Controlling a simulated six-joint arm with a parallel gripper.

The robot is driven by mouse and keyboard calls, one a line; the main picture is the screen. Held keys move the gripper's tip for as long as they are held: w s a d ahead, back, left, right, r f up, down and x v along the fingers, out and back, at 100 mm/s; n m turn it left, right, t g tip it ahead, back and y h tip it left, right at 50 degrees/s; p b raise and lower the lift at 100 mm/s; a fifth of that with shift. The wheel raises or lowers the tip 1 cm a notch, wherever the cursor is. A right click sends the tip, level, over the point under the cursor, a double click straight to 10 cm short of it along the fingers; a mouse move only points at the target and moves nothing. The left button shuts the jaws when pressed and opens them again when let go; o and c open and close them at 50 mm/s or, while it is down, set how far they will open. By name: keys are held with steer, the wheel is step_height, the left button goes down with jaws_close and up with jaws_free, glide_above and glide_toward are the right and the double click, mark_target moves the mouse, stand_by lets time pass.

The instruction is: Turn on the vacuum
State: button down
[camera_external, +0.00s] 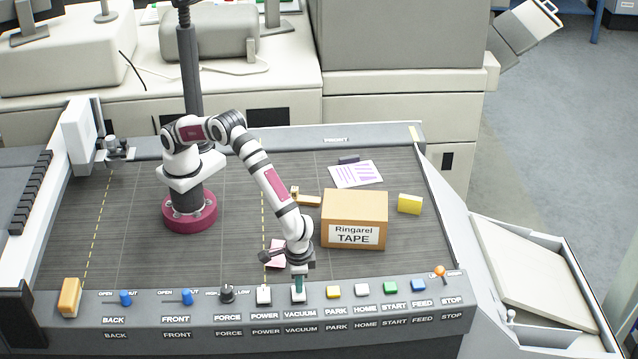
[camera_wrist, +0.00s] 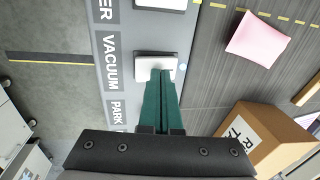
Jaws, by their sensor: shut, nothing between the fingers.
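The vacuum button (camera_external: 298,295) is a white square button above the VACUUM label on the front control panel. It also shows in the wrist view (camera_wrist: 146,62), beside its VACUUM label. My gripper (camera_external: 298,284) is shut and empty, pointing down at this button. In the wrist view the green fingertips (camera_wrist: 160,78) overlap the button's face. I cannot tell for certain whether they touch it or hover just over it. The fingers hide part of the button.
A cardboard tape box (camera_external: 355,205) stands close behind on the right. A pink pad (camera_external: 277,258) lies behind the panel. An orange-topped STOP lever (camera_external: 440,272) is far right.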

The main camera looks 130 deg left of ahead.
step_height(320, 180, up, 14)
steer(key=s+a, duration=0.1)
steer(key=shift+s+a, duration=0.25)
steer(key=shift+a, duration=0.05)
